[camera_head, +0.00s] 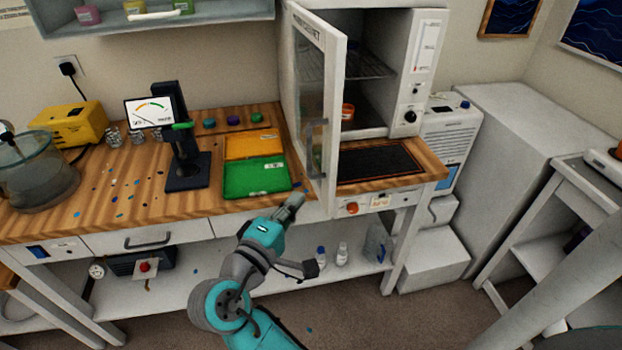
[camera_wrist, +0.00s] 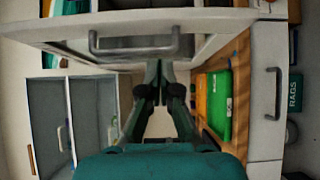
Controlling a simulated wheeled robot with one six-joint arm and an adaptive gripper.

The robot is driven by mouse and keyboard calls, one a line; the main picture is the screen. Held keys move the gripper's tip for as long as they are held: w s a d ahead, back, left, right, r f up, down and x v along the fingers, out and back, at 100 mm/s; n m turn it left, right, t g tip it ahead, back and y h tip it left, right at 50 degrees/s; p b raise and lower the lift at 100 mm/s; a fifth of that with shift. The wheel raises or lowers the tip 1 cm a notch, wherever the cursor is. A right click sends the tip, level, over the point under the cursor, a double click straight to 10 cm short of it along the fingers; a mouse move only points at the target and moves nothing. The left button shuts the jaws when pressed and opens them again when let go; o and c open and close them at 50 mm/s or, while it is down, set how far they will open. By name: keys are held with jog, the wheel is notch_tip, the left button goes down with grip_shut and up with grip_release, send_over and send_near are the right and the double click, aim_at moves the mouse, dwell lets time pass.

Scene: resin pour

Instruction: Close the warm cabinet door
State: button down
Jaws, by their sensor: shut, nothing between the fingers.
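The warm cabinet (camera_head: 428,70) stands at the back right of the bench. Its white-framed glass door (camera_head: 331,95) is wide open and swung out toward me, with the grey handle (camera_head: 316,150) on its left face. My gripper (camera_head: 298,197) is shut and empty, on the left side of the door, low near its bottom edge and the bench front. In the wrist view the shut fingertips (camera_wrist: 158,68) are close to a grey handle (camera_wrist: 135,48) on a pale panel, which looks like the door. I cannot tell whether they touch it.
A green tray (camera_head: 250,178) and an orange tray (camera_head: 254,145) lie on the bench left of the door. An orange-rimmed jar (camera_head: 348,113) stands inside the cabinet. A dark mat (camera_head: 380,162) lies before the opening. A gauge stand (camera_head: 187,160) is farther left.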

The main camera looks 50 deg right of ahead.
aim_at(325, 163)
jog(key=shift+r+x, duration=0.15)
jog(key=shift+x, duration=2.25)
jog(key=shift+r+x, duration=0.1)
jog(key=shift+x, duration=2.35)
jog(key=shift+s, duration=0.1)
